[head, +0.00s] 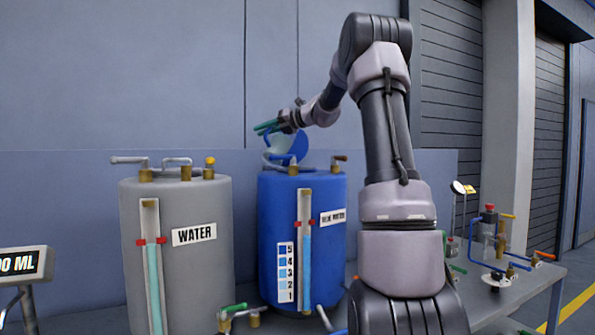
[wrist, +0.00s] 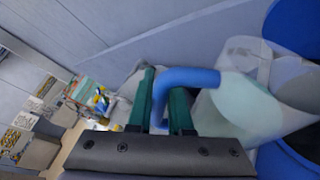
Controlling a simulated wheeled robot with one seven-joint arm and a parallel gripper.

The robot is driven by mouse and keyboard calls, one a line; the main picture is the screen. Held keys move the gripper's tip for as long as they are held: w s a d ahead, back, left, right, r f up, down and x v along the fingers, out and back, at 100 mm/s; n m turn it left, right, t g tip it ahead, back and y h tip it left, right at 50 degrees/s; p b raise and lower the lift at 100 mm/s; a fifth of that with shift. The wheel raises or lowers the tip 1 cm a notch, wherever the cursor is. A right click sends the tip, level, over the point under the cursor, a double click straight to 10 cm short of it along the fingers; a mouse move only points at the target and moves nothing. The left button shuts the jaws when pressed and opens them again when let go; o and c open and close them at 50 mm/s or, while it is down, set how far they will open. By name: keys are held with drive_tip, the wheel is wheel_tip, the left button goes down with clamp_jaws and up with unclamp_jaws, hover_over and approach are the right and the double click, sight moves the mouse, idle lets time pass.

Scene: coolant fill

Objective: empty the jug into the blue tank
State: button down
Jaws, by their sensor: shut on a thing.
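The blue tank (head: 275,215) stands upright in the head view, with a sight tube and a 1 to 5 scale on its front. A round blue piece, perhaps its raised lid (head: 299,141), shows above its top. My gripper (wrist: 164,82) is shut on the blue handle of the jug (wrist: 245,105), its green fingers on either side of the handle. The translucent jug is tilted over the tank's top; a pale area shows in it, but I cannot tell how much liquid is left. In the head view my gripper (head: 268,127) is above the tank's left side.
A grey WATER tank (head: 180,270) with a sight tube stands left of the blue tank. A digital display reading in ML (head: 22,265) is at far left. Valves and pipes (head: 490,235) are on the bench at right. A wall is close behind the tanks.

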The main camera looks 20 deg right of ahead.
drive_tip(key=shift+w+d+r+m, duration=0.1)
drive_tip(key=shift+d+r+m, duration=0.1)
drive_tip(key=shift+m, duration=0.1)
drive_tip(key=shift+w+d+f+m, duration=0.1)
drive_tip(key=shift+f+m, duration=0.15)
drive_tip(key=shift+m, duration=0.05)
drive_tip(key=shift+w+d+f+m+y, duration=0.1)
drive_tip(key=shift+d+f+m+y, duration=0.15)
drive_tip(key=shift+f+m+y, duration=0.15)
idle(0.3)
drive_tip(key=shift+w+d+r+m+y+p, duration=0.15)
drive_tip(key=shift+w+d+m+y+p, duration=0.2)
drive_tip(key=shift+d+m, duration=0.3)
drive_tip(key=shift+w+d+r+m+y+p, duration=0.1)
drive_tip(key=shift+w+d+m+y+p, duration=0.25)
drive_tip(key=shift+m, duration=0.4)
idle(2.2)
drive_tip(key=shift+w+d+m+p, duration=0.15)
drive_tip(key=shift+w+d+m, duration=0.3)
drive_tip(key=shift+d, duration=0.3)
drive_tip(key=shift+w+d+m+p, duration=0.15)
drive_tip(key=shift+w+d+m, duration=0.25)
drive_tip(key=shift+d, duration=0.3)
drive_tip(key=shift+w+d+r+m+y, duration=0.2)
drive_tip(key=shift+w+d+r+m, duration=0.1)
drive_tip(key=shift+d+m, duration=0.15)
drive_tip(key=shift+w+d+r+m+y, duration=0.2)
drive_tip(key=shift+w+d+r+m, duration=0.05)
drive_tip(key=shift+d+m, duration=0.15)
idle(0.8)
